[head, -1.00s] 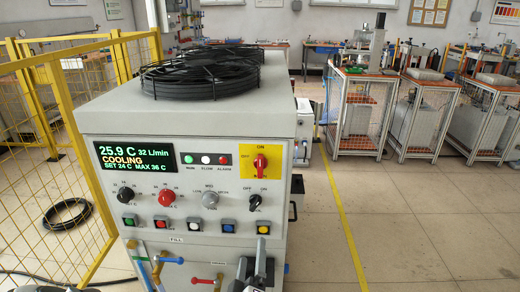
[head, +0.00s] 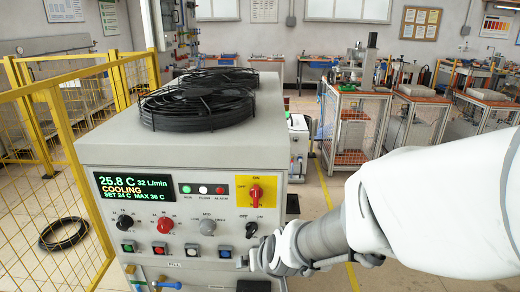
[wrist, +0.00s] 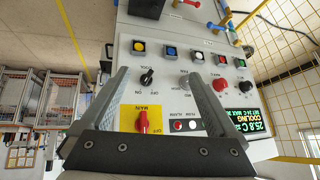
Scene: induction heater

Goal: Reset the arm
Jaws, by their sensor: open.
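My arm (head: 430,215) reaches in from the right in the head view, with its grey wrist end (head: 275,255) low in front of the grey cooling unit (head: 230,155). In the wrist view my gripper (wrist: 158,75) is open, its two long grey fingers apart with nothing held between them. The upside-down control panel lies beyond the fingers. The black OFF/ON knob (wrist: 147,77) and the red main switch (wrist: 143,125) show between the fingers. The fingertips are not clearly seen in the head view, and I cannot tell whether they touch the panel.
The display (head: 137,187) reads 25.8 C and COOLING. Black fans (head: 197,105) lie on top of the unit. A yellow mesh fence (head: 45,150) stands at left, with a coiled black hose (head: 63,233) on the floor. Wheeled carts (head: 355,125) stand at back right.

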